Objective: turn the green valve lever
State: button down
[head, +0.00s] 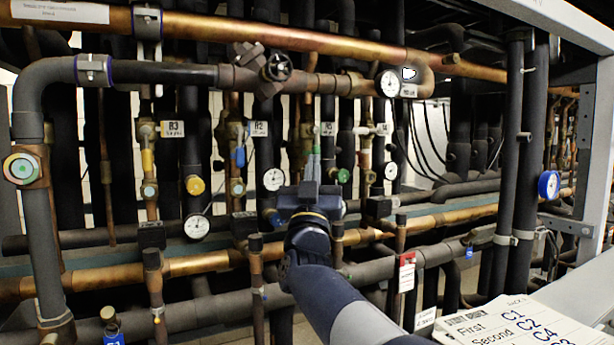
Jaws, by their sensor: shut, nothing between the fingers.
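The green valve lever (317,151) shows as a small, narrow upright strip near the middle of the head view, just left of a white tag. My gripper (312,168) points away from the camera into the rack. Its fingers are shut and empty, and their tips overlap the lower part of the lever in the picture. I cannot tell whether they touch it. The lever's lower end and part of its valve body are hidden behind the fingers.
A green round cap (343,175) sits just right of my fingers. Gauges (273,179) and a blue lever (240,157) are to the left, an orange lever (364,159) to the right. Horizontal copper pipes (440,219) cross below. A note board (540,325) lies at lower right.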

jog(key=b+v, duration=0.4)
jog(key=v, duration=0.6)
jog(key=shift+s+a, duration=0.2)
jog(key=shift+s, duration=0.2)
